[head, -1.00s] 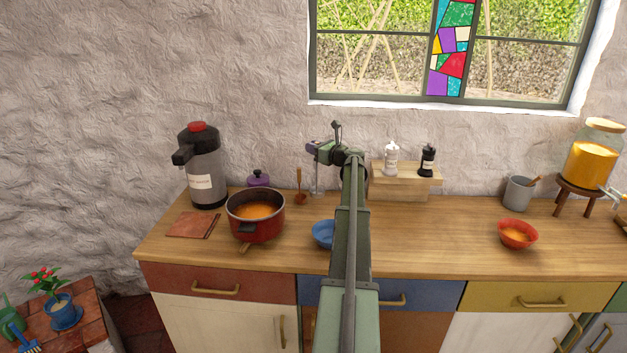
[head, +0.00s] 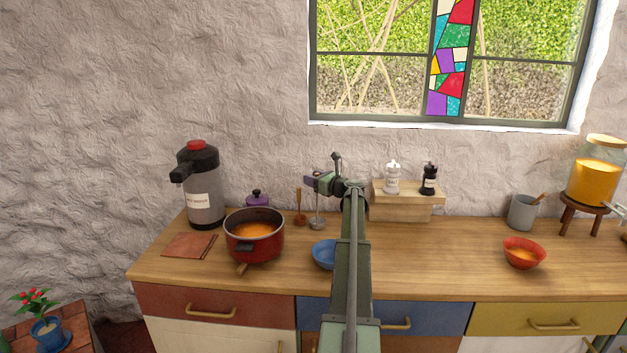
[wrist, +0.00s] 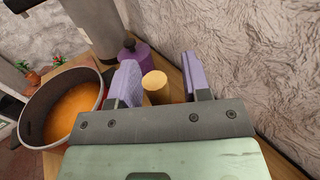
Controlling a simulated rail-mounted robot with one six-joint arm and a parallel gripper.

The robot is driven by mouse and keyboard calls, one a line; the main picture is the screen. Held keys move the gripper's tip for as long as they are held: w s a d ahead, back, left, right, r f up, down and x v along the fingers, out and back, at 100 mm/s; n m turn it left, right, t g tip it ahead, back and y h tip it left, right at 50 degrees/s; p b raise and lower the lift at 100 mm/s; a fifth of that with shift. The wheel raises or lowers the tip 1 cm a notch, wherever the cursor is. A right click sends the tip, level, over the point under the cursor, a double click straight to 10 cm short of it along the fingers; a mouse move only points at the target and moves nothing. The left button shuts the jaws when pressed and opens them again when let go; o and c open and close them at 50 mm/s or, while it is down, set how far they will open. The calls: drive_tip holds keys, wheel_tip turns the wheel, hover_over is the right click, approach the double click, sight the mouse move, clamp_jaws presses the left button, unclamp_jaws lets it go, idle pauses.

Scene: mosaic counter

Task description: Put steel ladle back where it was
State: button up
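The steel ladle (head: 317,216) stands or hangs upright at the back of the counter in the head view, its bowl low beside the wooden spoon (head: 299,208). Its upper end is hidden behind my gripper (head: 310,183). In the wrist view my gripper (wrist: 163,80) has its two purple fingers spread apart. A round tan wooden end (wrist: 155,88) shows between them, with a gap at its right side. I cannot tell for certain whether this is the top of the ladle's handle.
A red pot (head: 255,240) of orange soup and a blue bowl (head: 324,256) stand in front. A wooden riser (head: 402,207) with two shakers is right. The rough wall is close behind.

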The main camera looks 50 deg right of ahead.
drive_tip(key=s, duration=1.2)
drive_tip(key=shift+a+r, duration=0.2)
